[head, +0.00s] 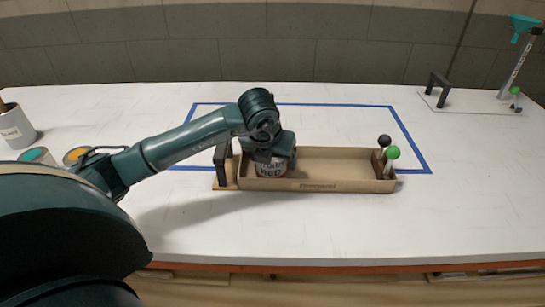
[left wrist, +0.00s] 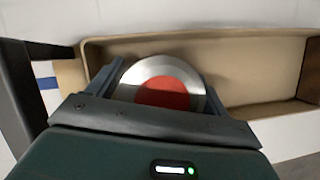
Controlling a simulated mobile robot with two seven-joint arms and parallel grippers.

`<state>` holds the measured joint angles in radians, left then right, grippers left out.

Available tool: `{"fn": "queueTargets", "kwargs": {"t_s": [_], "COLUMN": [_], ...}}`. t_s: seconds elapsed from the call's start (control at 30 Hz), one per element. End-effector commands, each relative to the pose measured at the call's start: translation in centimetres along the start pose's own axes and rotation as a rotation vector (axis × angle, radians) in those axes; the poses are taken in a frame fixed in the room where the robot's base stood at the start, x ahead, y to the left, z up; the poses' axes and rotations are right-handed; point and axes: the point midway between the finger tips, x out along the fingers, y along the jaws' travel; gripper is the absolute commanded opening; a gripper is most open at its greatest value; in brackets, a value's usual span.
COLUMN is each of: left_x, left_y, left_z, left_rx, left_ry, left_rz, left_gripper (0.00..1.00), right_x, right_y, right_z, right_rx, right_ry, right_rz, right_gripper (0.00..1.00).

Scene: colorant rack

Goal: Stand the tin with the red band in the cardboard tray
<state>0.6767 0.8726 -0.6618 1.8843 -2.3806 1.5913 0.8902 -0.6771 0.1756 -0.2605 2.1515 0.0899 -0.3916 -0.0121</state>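The cardboard tray (head: 340,186) lies near the middle of the table, long side toward me. The tin (head: 270,170) is at its left end, upright, with a pale label and some red low on its side. The tray's front wall hides its base, so I cannot tell whether it touches the floor. In the left wrist view the tin (left wrist: 168,90) shows a silver rim and a red disc on top. My left gripper (head: 272,150) is above the tin, its fingers (left wrist: 160,88) against opposite sides of it. My right gripper is out of view.
A black bracket (head: 222,165) stands at the tray's left end. Black (head: 384,141) and green (head: 393,153) knobs stand at its right end. A grey pot (head: 15,128), a teal-topped tin (head: 38,156) and an orange-topped tin (head: 77,156) stand far left. The tray's right part is empty.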

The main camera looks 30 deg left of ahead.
Motion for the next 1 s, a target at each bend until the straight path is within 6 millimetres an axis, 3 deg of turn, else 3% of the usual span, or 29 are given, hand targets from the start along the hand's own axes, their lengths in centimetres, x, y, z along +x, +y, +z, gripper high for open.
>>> {"fn": "queueTargets", "kwargs": {"t_s": [0.43,0.8,1.0], "left_x": [-0.8,-8.3,-11.3], "left_y": [0.0,0.0,0.0], "left_z": [0.2,0.3,0.2], "left_rx": [0.000,0.000,0.000], "left_ry": [-0.002,-0.006,-0.003], "left_rz": [-0.001,-0.001,-0.001], "left_gripper": [0.86,0.86,0.86], "right_x": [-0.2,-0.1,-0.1], "right_y": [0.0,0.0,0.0], "right_z": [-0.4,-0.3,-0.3], "right_rx": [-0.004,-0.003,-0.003], "right_ry": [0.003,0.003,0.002], "right_rz": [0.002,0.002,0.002], "right_gripper": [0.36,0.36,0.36]}}
